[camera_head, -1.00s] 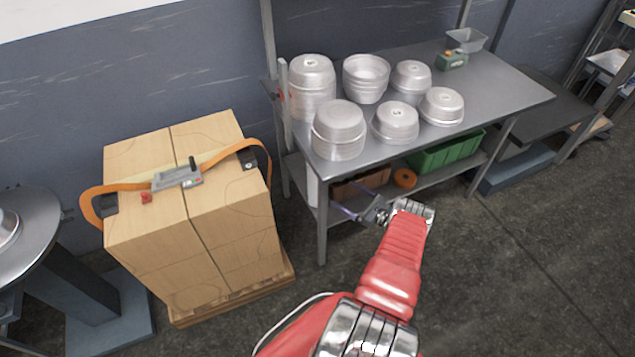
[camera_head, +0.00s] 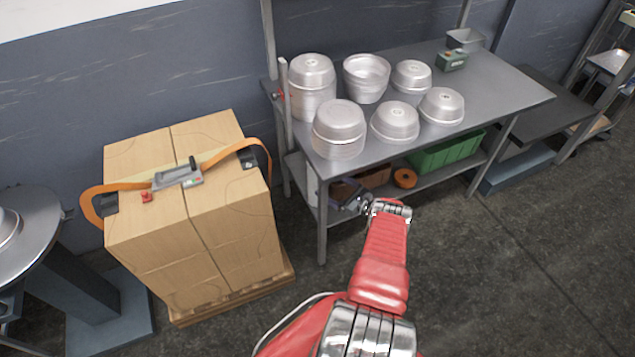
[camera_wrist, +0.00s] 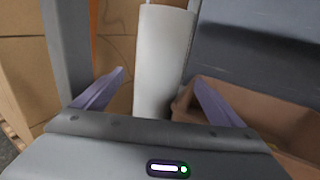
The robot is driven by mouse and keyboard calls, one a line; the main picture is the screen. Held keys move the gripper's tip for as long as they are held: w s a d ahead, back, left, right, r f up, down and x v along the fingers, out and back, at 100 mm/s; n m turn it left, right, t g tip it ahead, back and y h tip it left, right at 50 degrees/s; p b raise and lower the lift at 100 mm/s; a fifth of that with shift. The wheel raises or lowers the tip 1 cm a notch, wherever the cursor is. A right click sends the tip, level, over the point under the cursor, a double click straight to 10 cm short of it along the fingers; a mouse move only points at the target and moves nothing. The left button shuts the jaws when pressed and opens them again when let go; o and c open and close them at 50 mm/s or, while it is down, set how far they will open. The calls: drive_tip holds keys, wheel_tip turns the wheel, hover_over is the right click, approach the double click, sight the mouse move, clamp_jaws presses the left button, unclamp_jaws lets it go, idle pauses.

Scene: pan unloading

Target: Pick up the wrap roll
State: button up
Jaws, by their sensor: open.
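The wrap roll (camera_wrist: 163,58) is a white cylinder standing upright in the wrist view. It shows between and beyond the two purple fingers of my gripper (camera_wrist: 160,80), which are spread apart. In the head view the wrap roll (camera_head: 311,184) is a narrow pale strip on the lower shelf, partly hidden by the table leg. My gripper (camera_head: 338,192) is at the left end of that shelf, near the roll. I cannot tell whether the fingers touch it.
A grey table leg (camera_wrist: 66,45) stands left of the roll. A brown bin (camera_wrist: 187,100) is close on the right, beside the right finger. A green crate (camera_head: 446,152) and orange roll (camera_head: 405,178) share the shelf. Strapped boxes (camera_head: 190,215) stand left of the table.

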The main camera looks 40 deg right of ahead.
sight(312, 178)
drive_tip(key=w, duration=0.3)
drive_tip(key=w+a, duration=0.1)
drive_tip(key=w, duration=0.1)
drive_tip(key=shift+r, duration=0.4)
drive_tip(key=shift+s, duration=0.1)
drive_tip(key=shift+a, duration=0.1)
drive_tip(key=c, duration=1.8)
drive_tip(key=shift+r, duration=0.1)
drive_tip(key=shift+c, duration=0.6)
drive_tip(key=shift+r, duration=0.15)
